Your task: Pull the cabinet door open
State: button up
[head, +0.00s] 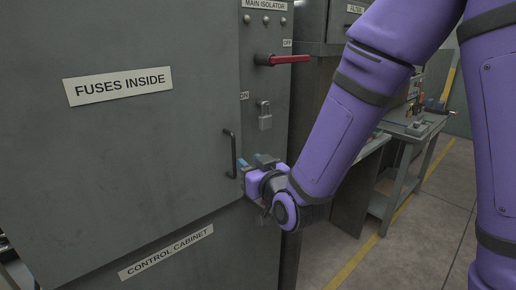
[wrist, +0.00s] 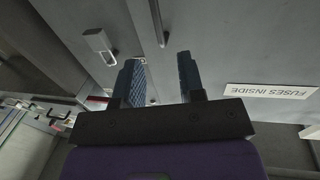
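The grey cabinet door (head: 150,135) carries a "FUSES INSIDE" label (head: 118,86) and looks shut or nearly so. Its dark upright bar handle (head: 231,153) is near the door's right edge. My gripper (head: 247,165) is just right of the handle's lower part in the head view. In the wrist view, my gripper (wrist: 160,58) is open, its two blue fingers apart with nothing gripped between them. The handle (wrist: 157,22) lies past the fingertips, roughly in line with the gap. I cannot tell whether a finger touches the door.
A padlock (head: 265,115) hangs on the frame right of the door, above my gripper. A red isolator lever (head: 284,60) sticks out higher up. A workbench (head: 405,130) stands behind my arm at the right. Floor with a yellow line (head: 365,257) is clear at lower right.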

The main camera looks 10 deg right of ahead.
aim_at(234, 149)
jog(key=x, duration=1)
jog(key=shift+w, duration=0.4)
grip_shut()
